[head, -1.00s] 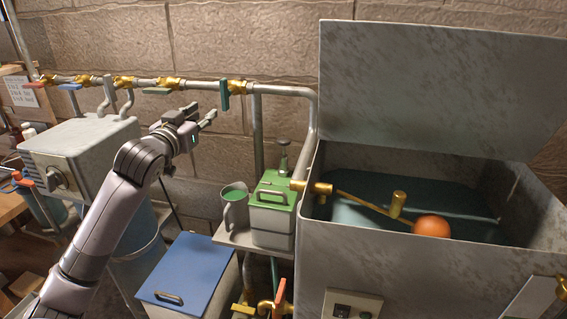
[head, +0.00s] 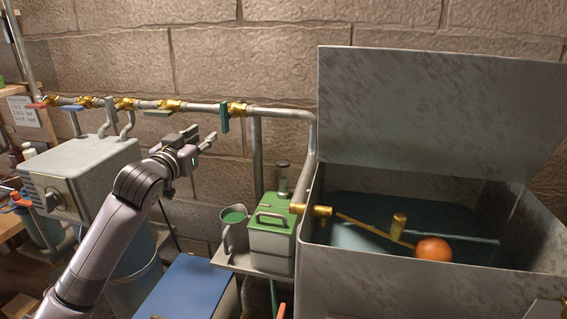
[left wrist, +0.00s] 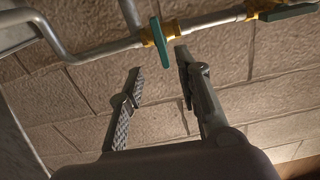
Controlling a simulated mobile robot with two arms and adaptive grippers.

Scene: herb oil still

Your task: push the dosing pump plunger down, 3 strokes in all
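The dosing pump is a pale box with a green top (head: 272,222) and a handle, standing on a small shelf in the middle of the head view. Its plunger (head: 283,178) stands upright at the back of the top, with its grey knob raised. My left gripper (head: 203,137) is up and to the left of the plunger, apart from it, in front of the stone wall. The left wrist view shows its two fingers spread with nothing between them. The pump does not show in that view.
A green measuring jug (head: 234,228) stands left of the pump. A large metal tank (head: 420,285) with a raised lid and orange float (head: 433,249) is to the right. A pipe with a green valve handle (head: 224,117) runs behind my gripper. A blue-lidded box (head: 190,288) is below.

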